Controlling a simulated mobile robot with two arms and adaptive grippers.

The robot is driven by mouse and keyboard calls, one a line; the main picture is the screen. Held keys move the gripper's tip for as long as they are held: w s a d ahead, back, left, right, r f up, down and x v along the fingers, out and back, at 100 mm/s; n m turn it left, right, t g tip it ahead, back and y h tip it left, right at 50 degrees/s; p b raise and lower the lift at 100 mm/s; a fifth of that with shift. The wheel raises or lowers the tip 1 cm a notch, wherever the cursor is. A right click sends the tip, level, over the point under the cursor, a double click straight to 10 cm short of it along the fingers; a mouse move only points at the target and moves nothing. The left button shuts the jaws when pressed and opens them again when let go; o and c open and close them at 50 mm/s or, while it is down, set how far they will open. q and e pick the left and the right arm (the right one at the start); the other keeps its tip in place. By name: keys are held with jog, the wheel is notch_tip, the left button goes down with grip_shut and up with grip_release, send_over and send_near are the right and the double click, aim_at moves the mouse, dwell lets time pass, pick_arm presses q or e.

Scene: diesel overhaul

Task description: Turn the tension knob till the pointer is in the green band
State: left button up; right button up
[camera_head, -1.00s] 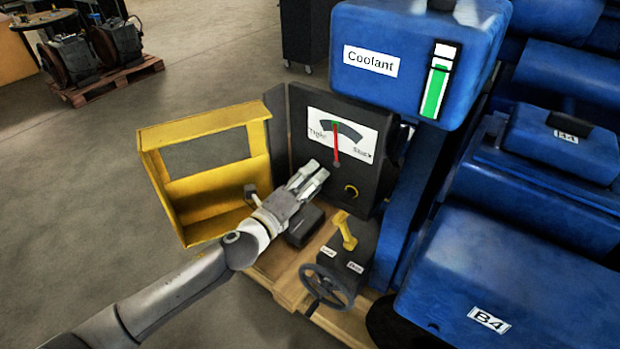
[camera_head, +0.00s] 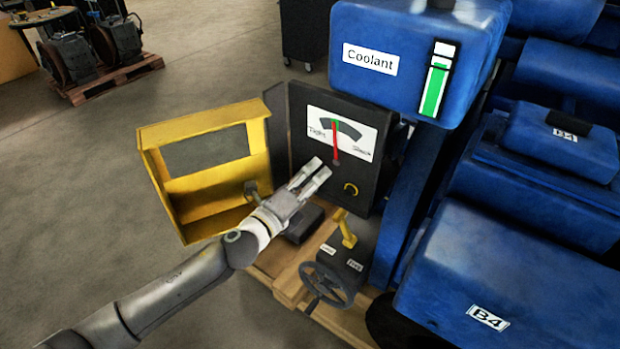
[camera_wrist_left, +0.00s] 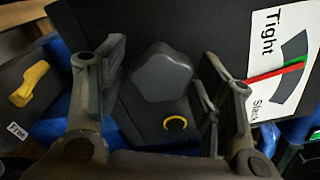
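The black gauge panel (camera_head: 297,130) carries a white dial (camera_head: 352,142) marked Tight and Slack, with a red pointer (camera_head: 336,145) and a small green band. The pointer's tip is at or beside the green band; in the wrist view it (camera_wrist_left: 275,72) runs close along the green, on its Slack side. The grey lobed tension knob (camera_wrist_left: 162,72) is on the panel below the dial; in the head view my left gripper hides it. My left gripper (camera_head: 319,168) is open, its fingers on either side of the knob with gaps visible in the wrist view (camera_wrist_left: 163,58). My right gripper is out of view.
A yellow open guard (camera_head: 205,190) stands left of the panel. A small yellow ring (camera_head: 351,189) sits below the dial. A yellow lever (camera_head: 346,231) and handwheel (camera_head: 327,285) are lower right. The blue Coolant tank (camera_head: 410,80) overhangs the panel's right.

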pick_arm(q)
jog(key=shift+s+a, duration=0.1)
jog(key=v, duration=1.1)
jog(key=shift+s+a, duration=0.2)
jog(key=shift+s, duration=0.15)
